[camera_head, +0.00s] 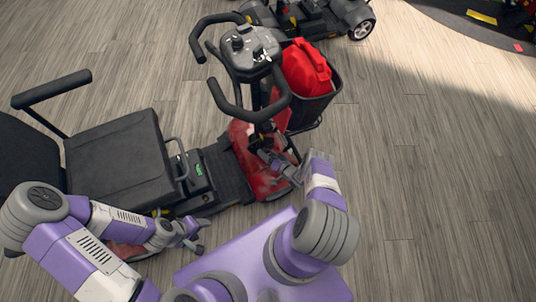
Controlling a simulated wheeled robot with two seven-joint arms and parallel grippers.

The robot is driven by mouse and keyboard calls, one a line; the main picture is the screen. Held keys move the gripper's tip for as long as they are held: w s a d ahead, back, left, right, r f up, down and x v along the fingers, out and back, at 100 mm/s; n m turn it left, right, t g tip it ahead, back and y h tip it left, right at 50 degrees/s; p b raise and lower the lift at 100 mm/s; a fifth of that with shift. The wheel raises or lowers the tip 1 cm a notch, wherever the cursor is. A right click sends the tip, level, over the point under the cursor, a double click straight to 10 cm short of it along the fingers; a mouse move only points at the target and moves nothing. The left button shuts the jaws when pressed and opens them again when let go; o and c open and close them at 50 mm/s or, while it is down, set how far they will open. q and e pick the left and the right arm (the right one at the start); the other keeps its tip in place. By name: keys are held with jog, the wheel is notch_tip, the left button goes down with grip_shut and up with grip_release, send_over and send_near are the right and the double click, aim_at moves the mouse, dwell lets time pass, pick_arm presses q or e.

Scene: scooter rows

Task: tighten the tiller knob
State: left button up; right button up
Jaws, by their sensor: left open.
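The scooter's tiller (252,50) stands upright, with black looped handlebars and a grey control panel on top. Its lower end meets the red front body (243,150). I cannot make out the tiller knob for certain; the tiller's lower joint is dark and partly behind the handlebar. My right gripper (272,158) is at the red front body, just below the tiller's lower end. Its fingers are small and blend with the scooter, so I cannot tell whether they hold anything. My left gripper (194,237) is open and empty, low beside the scooter's near side, below the seat's front edge.
The black seat (118,158) with its armrest (52,89) is at the left. A black basket (316,104) holding a red bag (306,68) hangs on the tiller's front. Another scooter (316,17) stands behind. The wooden floor (440,190) at the right is clear.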

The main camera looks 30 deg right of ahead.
jog(key=p+v, duration=0.2)
jog(key=v, duration=0.4)
jog(key=shift+s+d+r, duration=0.1)
jog(key=shift+s+r, duration=0.05)
jog(key=shift+s, duration=0.05)
jog(key=shift+s+r+p, duration=0.1)
jog(key=shift+s+p, duration=0.2)
jog(key=shift+s, duration=0.2)
